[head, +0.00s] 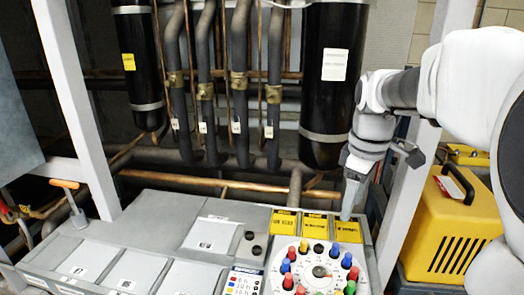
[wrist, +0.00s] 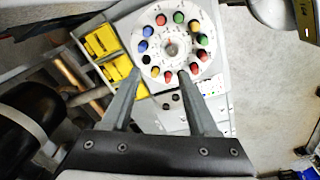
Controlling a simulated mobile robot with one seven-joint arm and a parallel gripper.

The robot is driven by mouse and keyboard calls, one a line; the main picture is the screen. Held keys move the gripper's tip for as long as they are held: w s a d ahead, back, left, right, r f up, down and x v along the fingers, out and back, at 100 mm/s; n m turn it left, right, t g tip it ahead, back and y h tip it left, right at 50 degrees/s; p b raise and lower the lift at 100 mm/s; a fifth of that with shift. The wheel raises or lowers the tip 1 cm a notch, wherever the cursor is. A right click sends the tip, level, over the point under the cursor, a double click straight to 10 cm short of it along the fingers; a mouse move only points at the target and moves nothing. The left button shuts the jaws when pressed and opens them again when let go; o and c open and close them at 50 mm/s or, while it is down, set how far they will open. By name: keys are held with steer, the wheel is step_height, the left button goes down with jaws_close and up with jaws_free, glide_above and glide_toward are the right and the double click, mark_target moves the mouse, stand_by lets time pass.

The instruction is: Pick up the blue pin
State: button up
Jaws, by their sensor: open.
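A white round dial (head: 319,271) carries a ring of coloured pins. More than one is blue, and I cannot tell which is meant. The wrist view shows two blue pins together, an upper blue pin (wrist: 147,31) and a lower blue pin (wrist: 142,46), on the dial's left side. My gripper (wrist: 159,73) is open and empty, its fingertips near the dial's lower edge in that view. In the head view my gripper (head: 348,214) is above the panel, behind the dial.
Yellow blocks (head: 317,226) stand behind the dial. A grey panel with flat lids (head: 133,272) spreads left. Black cylinders (head: 332,70) and pipes (head: 240,75) rise behind. A grey post (head: 405,205) and a yellow machine (head: 455,230) stand right. An orange-handled lever (head: 66,184) stands left.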

steer(key=w+d+f+n+g, duration=0.1)
steer(key=w+d+n, duration=0.1)
steer(key=w+d, duration=0.15)
glide_above(349, 254)
steer(key=shift+n, duration=0.3)
steer(key=f, duration=1.3)
steer(key=shift+w+a, duration=0.2)
steer(key=shift+a, duration=0.05)
steer(key=shift+s+d+f, duration=0.1)
steer(key=shift+s+f, duration=0.05)
steer(key=shift+f, duration=1.15)
steer(key=shift+s+d+f, duration=0.1)
steer(key=shift+f, duration=1.2)
jaws_close()
